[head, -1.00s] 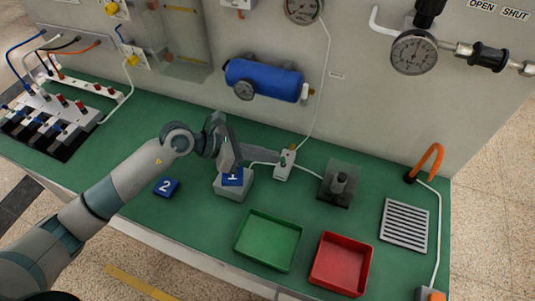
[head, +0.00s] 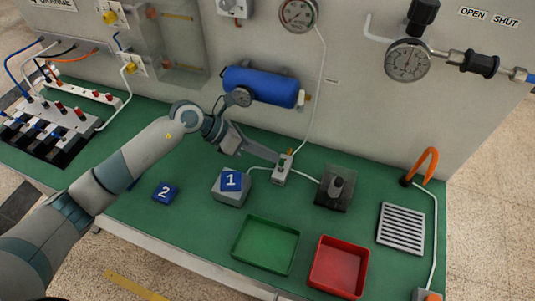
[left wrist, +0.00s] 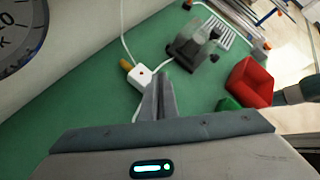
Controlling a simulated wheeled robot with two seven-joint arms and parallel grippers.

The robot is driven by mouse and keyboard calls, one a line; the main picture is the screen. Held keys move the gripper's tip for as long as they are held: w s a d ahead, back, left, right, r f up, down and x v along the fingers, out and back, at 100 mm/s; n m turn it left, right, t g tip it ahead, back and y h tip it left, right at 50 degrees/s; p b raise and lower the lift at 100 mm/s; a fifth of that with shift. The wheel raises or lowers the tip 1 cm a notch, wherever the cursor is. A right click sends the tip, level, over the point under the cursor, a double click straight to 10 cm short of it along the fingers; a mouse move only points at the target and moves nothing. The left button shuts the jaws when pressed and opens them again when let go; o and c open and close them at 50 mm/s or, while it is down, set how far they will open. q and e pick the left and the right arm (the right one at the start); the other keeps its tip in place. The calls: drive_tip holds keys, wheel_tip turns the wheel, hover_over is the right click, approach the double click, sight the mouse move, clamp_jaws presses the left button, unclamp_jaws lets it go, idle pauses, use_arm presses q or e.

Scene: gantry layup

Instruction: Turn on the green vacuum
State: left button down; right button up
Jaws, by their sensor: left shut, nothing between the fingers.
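A small white valve block (head: 282,170) lies on the green bench with white tubing at both ends. It also shows in the left wrist view (left wrist: 138,78), with a brass-orange fitting and a small orange dot on top. I cannot make out a clear green part on it. My left gripper (head: 279,160) is shut and empty, reaching in from the left with its fingertips at the block's upper side. In the left wrist view the closed fingers (left wrist: 160,82) point at the block's near right end. Whether they touch it is unclear. My right gripper is not in view.
A grey block with blue tag 1 (head: 231,181) and a blue tag 2 (head: 166,192) lie to the left. A dark fixture (head: 336,188) stands right of the valve. Green tray (head: 239,253) and red tray (head: 315,277) are in front. A blue tank (head: 262,87) hangs behind.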

use_arm(q)
drive_tip(key=shift+w+d+n+g+y+b, duration=0.2)
drive_tip(key=shift+w+n+g+y+b, duration=0.15)
drive_tip(key=shift+w+n+g, duration=0.25)
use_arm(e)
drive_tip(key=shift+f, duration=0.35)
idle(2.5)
use_arm(q)
drive_tip(key=shift+s+r, duration=0.1)
drive_tip(key=shift+r, duration=0.05)
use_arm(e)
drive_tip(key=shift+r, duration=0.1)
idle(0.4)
use_arm(q)
drive_tip(key=shift+r+p, duration=0.35)
drive_tip(key=shift+r, duration=0.3)
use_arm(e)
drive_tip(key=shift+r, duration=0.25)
use_arm(q)
drive_tip(key=shift+a, duration=0.1)
